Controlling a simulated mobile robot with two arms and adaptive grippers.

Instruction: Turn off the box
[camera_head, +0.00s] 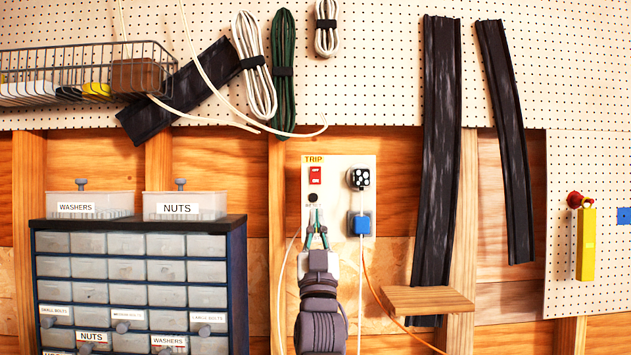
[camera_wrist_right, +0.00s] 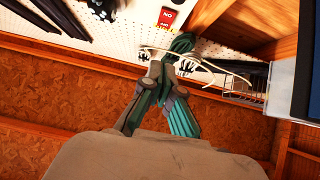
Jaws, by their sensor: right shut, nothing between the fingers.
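The box is a white panel (camera_head: 340,165) labelled TRIP on the wooden wall, in the middle of the head view. A red rocker switch (camera_head: 315,175) with OFF above ON sits on its upper left. The red switch also shows at the top of the right wrist view (camera_wrist_right: 167,17). A small round black part (camera_head: 313,197) lies below the switch. My right gripper (camera_head: 317,212) is shut and empty, pointing up in front of the panel's lower left, below the switch. I cannot tell whether its tips touch the panel. My left gripper is out of view.
A black plug (camera_head: 358,179) and a blue plug (camera_head: 360,223) with hanging cords occupy the panel's right side. A drawer cabinet (camera_head: 237,270) stands at left. A small wooden shelf (camera_head: 428,300) and black strips (camera_head: 437,150) are at right. Coiled cords (camera_head: 283,75) hang above.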

